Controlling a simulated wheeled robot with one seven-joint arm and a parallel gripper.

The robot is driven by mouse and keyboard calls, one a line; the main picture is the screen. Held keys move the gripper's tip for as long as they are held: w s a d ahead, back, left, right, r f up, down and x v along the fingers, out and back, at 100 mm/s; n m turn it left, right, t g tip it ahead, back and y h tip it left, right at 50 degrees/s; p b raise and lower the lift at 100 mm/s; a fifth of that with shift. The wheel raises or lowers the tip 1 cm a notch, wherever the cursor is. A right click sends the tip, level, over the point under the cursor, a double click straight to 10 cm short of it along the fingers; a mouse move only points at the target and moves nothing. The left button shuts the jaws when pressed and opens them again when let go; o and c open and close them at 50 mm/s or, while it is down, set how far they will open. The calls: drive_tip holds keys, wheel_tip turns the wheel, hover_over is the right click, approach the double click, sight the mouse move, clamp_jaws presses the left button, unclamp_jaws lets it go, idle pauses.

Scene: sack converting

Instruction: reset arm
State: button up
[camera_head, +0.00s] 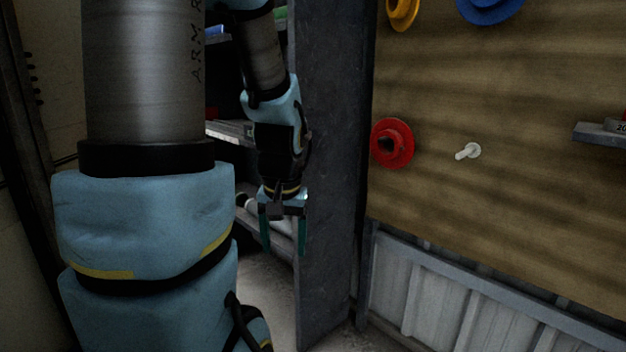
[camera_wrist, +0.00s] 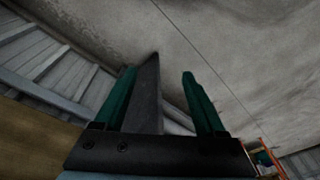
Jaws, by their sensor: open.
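My gripper (camera_head: 284,238) hangs pointing down in front of the dark grey upright panel, left of the wooden board. It is open, with its two green fingers apart and nothing held between them. In the wrist view the gripper (camera_wrist: 160,100) shows both green fingers spread. The edge of the dark panel (camera_wrist: 149,90) shows between the fingers in that view; I cannot tell how far beyond them it is. My arm fills much of the left side of the head view.
The dark panel (camera_head: 330,180) stands close to my gripper. Shelves (camera_head: 230,130) are partly hidden behind my arm. The wooden board (camera_head: 520,200) carries a red disc (camera_head: 392,143), a white peg (camera_head: 468,151), a yellow ring (camera_head: 402,12) and a blue disc (camera_head: 490,8). Concrete floor (camera_wrist: 240,50) is below.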

wheel_tip(320, 180, up, 22)
drive_tip(key=s+a+p, duration=0.1)
drive_tip(key=s+p, duration=0.1)
drive_tip(key=p, duration=2.2)
drive_tip(key=shift+s+r+h, duration=0.15)
drive_tip(key=shift+s+h, duration=0.15)
drive_tip(key=shift+s, duration=0.1)
